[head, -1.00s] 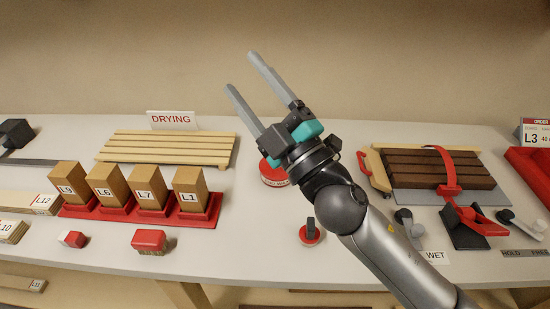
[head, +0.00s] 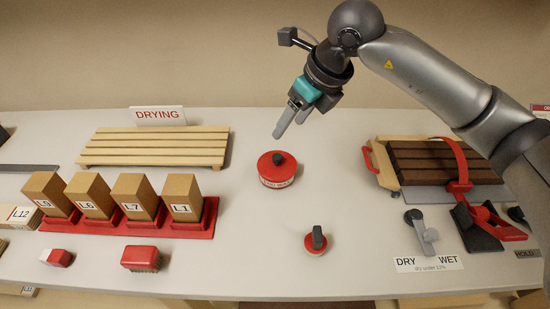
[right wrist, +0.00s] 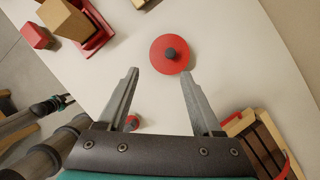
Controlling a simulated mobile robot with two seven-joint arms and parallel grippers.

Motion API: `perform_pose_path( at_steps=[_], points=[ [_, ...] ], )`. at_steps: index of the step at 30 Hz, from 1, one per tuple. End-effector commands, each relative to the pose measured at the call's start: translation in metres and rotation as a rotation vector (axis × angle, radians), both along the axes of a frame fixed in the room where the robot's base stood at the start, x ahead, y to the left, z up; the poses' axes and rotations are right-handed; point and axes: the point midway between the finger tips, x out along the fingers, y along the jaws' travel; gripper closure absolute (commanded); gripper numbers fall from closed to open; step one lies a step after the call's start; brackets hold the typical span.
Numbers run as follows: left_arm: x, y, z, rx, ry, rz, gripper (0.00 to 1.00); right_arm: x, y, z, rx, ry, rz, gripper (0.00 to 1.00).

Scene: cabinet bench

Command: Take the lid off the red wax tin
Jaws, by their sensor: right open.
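The red wax tin (head: 276,178) stands upright on the bench, right of the row of wood blocks. Its red lid (head: 266,163) with a dark knob is on it. In the right wrist view the lid (right wrist: 161,50) shows from above, just beyond the fingertips. My right gripper (head: 289,131) is open and empty, above and behind the tin in the head view, pointing down and left. Its two spread fingers also show in the right wrist view (right wrist: 160,73).
A smaller red round piece with a dark knob (head: 316,241) sits in front of the tin. The drying rack (head: 155,147) and blocks in red trays (head: 195,221) are left. A strapped dark board stack (head: 425,163) is right. Bench around the tin is clear.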

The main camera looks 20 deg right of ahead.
Motion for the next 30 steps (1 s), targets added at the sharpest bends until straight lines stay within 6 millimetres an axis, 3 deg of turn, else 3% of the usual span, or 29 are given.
perform_pose_path(
  at_steps=[4, 15, 23, 30],
  points=[
    [0.000, 0.000, -0.001, 0.000, 0.001, -0.001, 0.50, 0.005, -0.012, -0.008, -0.051, 0.005, -0.026, 0.33],
    [-0.002, 0.000, -0.004, 0.000, 0.003, -0.002, 0.50, 0.029, 0.002, -0.076, -0.048, 0.005, -0.025, 0.33],
    [-0.002, 0.000, -0.005, 0.000, 0.003, -0.002, 0.50, 0.036, 0.005, -0.095, -0.048, 0.003, -0.023, 0.33],
    [-0.002, 0.000, -0.006, 0.000, 0.004, -0.002, 0.50, 0.047, 0.007, -0.127, -0.047, 0.005, -0.024, 0.33]
  ],
)
